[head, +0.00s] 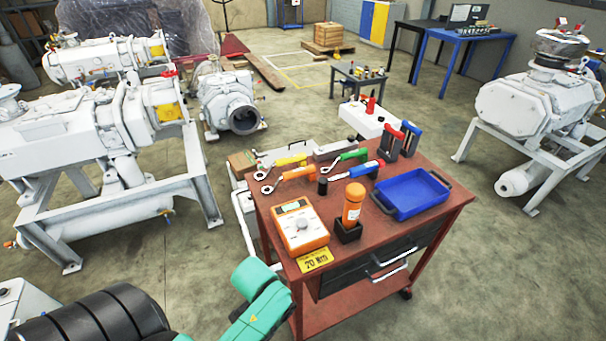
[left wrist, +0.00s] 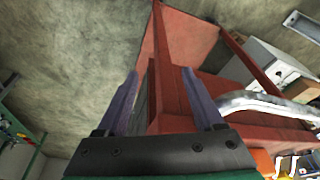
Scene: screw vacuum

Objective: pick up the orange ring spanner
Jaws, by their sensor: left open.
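The orange ring spanner (head: 291,175) lies on the red tool cart (head: 376,229), its silver ring end toward the left edge. A yellow-handled ring spanner (head: 285,163) lies just behind it, with green-handled (head: 345,157) and blue-handled (head: 357,172) tools to the right. My left gripper (left wrist: 161,76) is open and empty in the left wrist view, its two fingers spread in front of the cart's red frame. In the head view its green housing (head: 262,301) is at the cart's near left corner, apart from the spanner; the fingers are not distinguishable there. My right gripper is not in view.
An orange meter (head: 300,228), an orange bottle in a black holder (head: 352,204) and a blue tray (head: 410,194) stand on the cart. A grey handle (left wrist: 262,101) crosses the left wrist view. White pumps (head: 95,120) stand on the left. Open floor lies left of the cart.

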